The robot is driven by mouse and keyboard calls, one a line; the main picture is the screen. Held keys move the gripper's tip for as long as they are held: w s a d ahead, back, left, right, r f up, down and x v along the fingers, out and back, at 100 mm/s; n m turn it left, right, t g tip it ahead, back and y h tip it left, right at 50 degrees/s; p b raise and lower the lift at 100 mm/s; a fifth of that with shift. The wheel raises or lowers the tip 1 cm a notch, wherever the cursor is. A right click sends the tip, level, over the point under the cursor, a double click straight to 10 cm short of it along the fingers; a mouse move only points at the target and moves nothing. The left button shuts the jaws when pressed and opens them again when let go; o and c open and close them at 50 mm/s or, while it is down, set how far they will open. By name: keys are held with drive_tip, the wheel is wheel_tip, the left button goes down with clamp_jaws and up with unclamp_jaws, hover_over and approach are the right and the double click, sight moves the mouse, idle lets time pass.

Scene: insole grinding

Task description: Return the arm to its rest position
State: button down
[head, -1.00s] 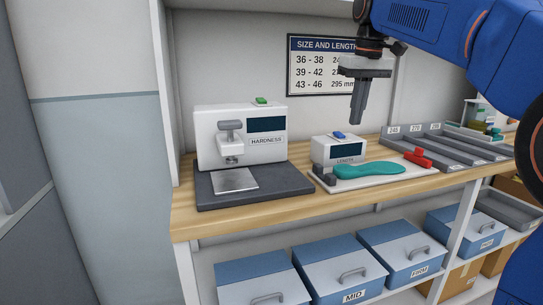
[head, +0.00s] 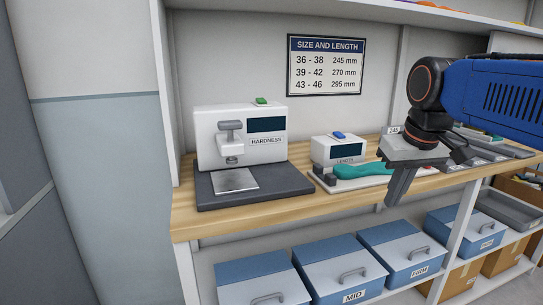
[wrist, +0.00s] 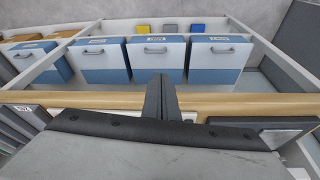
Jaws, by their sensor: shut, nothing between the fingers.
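My gripper (head: 398,190) is at the right in the head view, in front of the wooden bench edge, pointing down. Its fingers are together with nothing between them. In the wrist view the shut fingers (wrist: 160,95) stand in front of the bench edge. My blue arm comes in from the right. A teal insole (head: 362,170) lies on the white length gauge (head: 340,150); its right part is hidden behind my gripper.
The hardness tester (head: 240,140) stands on the bench at left. A shelf below holds several blue lidded boxes (head: 330,265). Grey trays (head: 485,155) lie at the right, partly hidden by my arm. A size chart (head: 326,65) hangs on the wall.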

drive_tip(key=s+d+f, duration=0.1)
drive_tip(key=s+f, duration=0.6)
drive_tip(key=f, duration=0.2)
drive_tip(key=s+d+f+m+t, duration=0.1)
drive_tip(key=s+f, duration=0.6)
drive_tip(key=f, duration=0.3)
drive_tip(key=shift+s+f+m, duration=0.25)
drive_tip(key=shift+s+m, duration=0.05)
drive_tip(key=shift+s, duration=0.05)
